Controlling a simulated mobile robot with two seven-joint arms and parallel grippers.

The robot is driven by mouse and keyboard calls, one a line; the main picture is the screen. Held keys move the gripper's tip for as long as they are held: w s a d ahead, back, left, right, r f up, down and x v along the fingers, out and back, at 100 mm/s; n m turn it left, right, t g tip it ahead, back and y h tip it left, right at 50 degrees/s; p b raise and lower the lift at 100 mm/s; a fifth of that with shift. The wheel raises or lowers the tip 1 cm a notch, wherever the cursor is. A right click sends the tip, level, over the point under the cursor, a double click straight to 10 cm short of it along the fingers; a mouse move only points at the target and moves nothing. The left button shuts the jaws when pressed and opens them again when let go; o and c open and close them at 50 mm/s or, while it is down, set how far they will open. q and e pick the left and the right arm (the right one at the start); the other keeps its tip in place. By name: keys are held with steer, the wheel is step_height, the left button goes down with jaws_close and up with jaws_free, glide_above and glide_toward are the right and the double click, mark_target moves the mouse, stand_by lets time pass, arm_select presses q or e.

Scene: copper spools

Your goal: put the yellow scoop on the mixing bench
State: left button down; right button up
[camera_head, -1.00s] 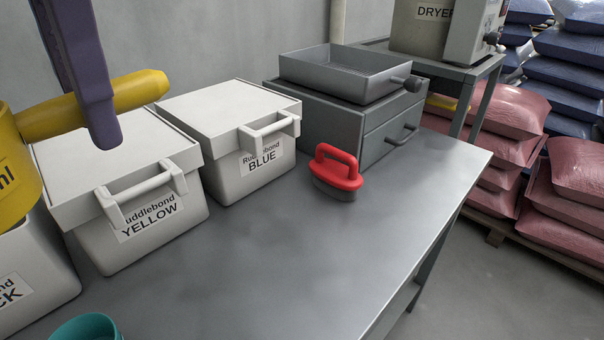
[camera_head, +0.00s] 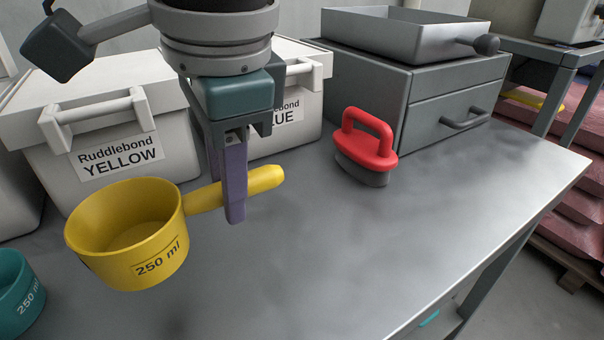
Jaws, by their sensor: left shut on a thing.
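The yellow scoop (camera_head: 125,235), marked 250 ml, is in the left part of the head view, with its cup upright and its handle (camera_head: 262,179) pointing right. My left gripper (camera_head: 232,190) comes down from above and is shut on the handle; the far finger is mostly hidden. The scoop appears over the grey metal bench (camera_head: 330,255), in front of the white boxes. I cannot tell whether its base touches the top. My right gripper is not in view.
A teal scoop (camera_head: 20,290) stands at the lower left. White lidded boxes (camera_head: 90,105) line the back. A red-handled brush or block (camera_head: 366,150) sits before a grey drawer unit (camera_head: 420,100) with a tray on it. The bench's middle and front right are clear.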

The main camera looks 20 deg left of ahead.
arm_select(q)
steer(key=x, duration=0.2)
steer(key=b+x, duration=0.1)
steer(key=x, duration=0.1)
steer(key=d+x, duration=0.1)
steer(key=x, duration=0.1)
steer(key=shift+s+f+b, duration=0.3)
steer(key=shift+f+b, duration=0.05)
steer(key=shift+f, duration=0.05)
steer(key=shift+r, duration=0.1)
steer(key=c, duration=0.7)
jaws_free()
steer(key=p+v, duration=0.4)
steer(key=v, duration=0.8)
